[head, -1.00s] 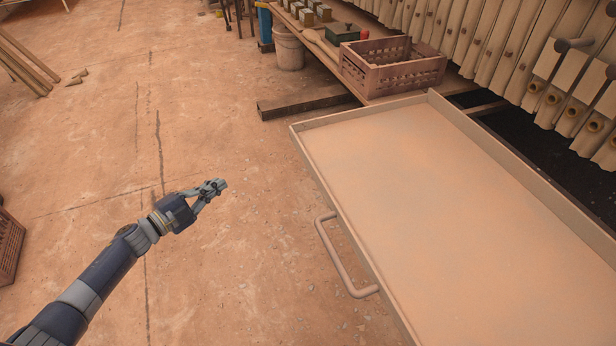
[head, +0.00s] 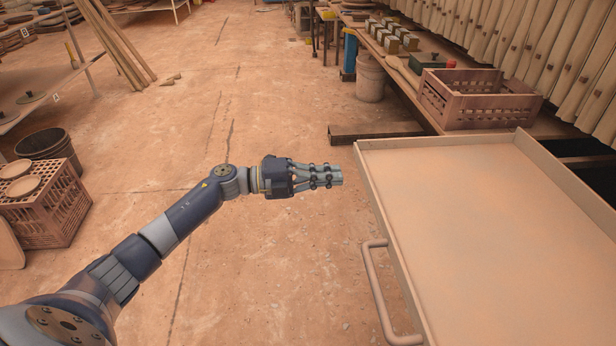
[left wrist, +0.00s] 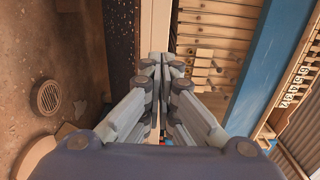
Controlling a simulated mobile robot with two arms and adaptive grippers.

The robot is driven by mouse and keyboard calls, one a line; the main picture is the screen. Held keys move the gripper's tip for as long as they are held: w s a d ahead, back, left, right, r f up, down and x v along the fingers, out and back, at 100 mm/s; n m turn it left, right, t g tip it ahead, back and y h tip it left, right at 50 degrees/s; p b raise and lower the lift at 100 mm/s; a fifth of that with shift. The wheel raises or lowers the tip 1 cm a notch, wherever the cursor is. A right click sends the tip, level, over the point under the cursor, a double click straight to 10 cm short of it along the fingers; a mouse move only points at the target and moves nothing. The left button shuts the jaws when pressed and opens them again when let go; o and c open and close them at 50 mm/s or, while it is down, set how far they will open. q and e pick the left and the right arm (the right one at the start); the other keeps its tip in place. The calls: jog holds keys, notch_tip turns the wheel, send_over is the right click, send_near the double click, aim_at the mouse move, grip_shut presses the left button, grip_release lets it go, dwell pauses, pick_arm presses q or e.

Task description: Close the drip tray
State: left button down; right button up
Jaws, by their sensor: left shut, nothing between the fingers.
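The drip tray (head: 500,215) is a wide, shallow, dusty tan tray at the right of the head view, pulled out from under the filter press plates (head: 520,40). Its bar handle (head: 376,295) sticks out from the side facing left. My left gripper (head: 338,176) is shut and empty. It appears just left of the tray's far left corner in the head view, apart from the handle; whether it touches the tray wall I cannot tell. The left wrist view also shows the shut fingers (left wrist: 166,62). My right gripper is not in view.
A slatted crate (head: 478,98) and small blocks (head: 392,36) stand on a low bench behind the tray. A bucket (head: 371,78) stands beside it. At left are a perforated crate (head: 48,212) and a dark tub (head: 45,146). The floor between is mostly clear.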

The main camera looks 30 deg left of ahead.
aim_at(364, 173)
pick_arm(q)
jog(key=x, duration=0.4)
jog(key=shift+w+d, duration=0.3)
jog(key=shift+d, duration=0.1)
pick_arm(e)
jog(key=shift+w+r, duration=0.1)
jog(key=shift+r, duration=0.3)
